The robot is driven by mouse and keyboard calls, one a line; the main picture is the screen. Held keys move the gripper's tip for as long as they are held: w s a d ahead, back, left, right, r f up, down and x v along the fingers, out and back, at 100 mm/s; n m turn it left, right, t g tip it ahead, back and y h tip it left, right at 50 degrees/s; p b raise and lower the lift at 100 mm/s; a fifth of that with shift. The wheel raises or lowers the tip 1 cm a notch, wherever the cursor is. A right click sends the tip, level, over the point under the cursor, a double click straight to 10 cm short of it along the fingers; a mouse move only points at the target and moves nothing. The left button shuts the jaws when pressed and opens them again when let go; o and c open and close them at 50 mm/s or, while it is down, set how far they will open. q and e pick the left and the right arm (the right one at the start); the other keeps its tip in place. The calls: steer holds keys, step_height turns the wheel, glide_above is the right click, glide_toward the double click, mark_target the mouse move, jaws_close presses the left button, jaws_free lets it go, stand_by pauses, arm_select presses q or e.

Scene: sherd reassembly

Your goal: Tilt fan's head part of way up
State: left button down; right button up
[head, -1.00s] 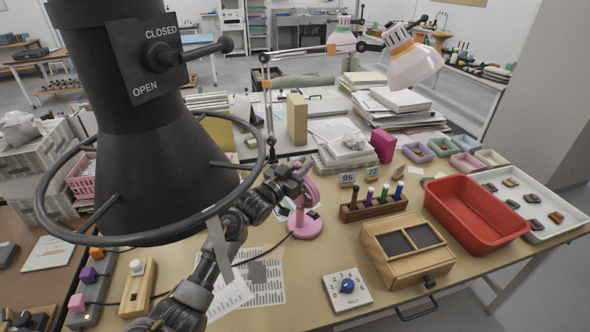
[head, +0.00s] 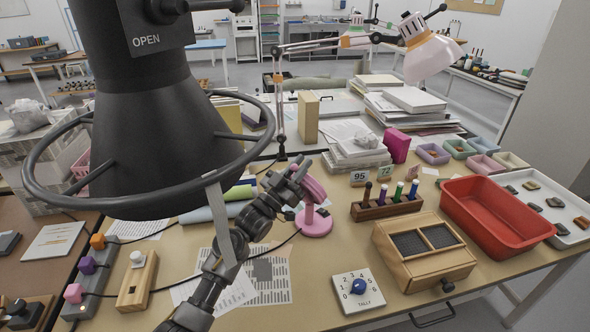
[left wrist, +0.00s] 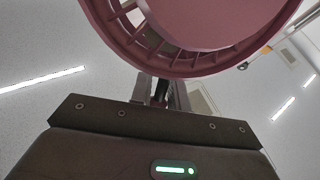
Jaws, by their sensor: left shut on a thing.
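The small pink fan stands on the desk in the head view, its round base (head: 315,224) flat on the top and its head (head: 313,186) seen nearly edge-on. My left gripper (head: 299,172) is at the upper left of the fan's head, shut on it. In the left wrist view the fan's pink head (left wrist: 200,25), with its ribbed rim, fills the top, and the gripper's jaws (left wrist: 162,92) meet its lower edge. The exact contact is partly hidden. My right gripper is not in view.
A large black hood (head: 150,140) with a ring handle hangs at the left, close to my arm. Right of the fan are a marker holder (head: 385,207), a wooden box (head: 424,272), a tally dial (head: 358,310) and a red tray (head: 490,240). Papers lie in front.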

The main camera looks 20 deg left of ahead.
arm_select(q)
steer(key=c, duration=1.5)
jaws_free()
steer(key=shift+s+a+f, duration=0.25)
steer(key=shift+s+f, duration=0.05)
steer(key=shift+s, duration=0.1)
steer(key=b+v, duration=0.2)
steer(key=v, duration=0.8)
steer(key=shift+a, duration=0.1)
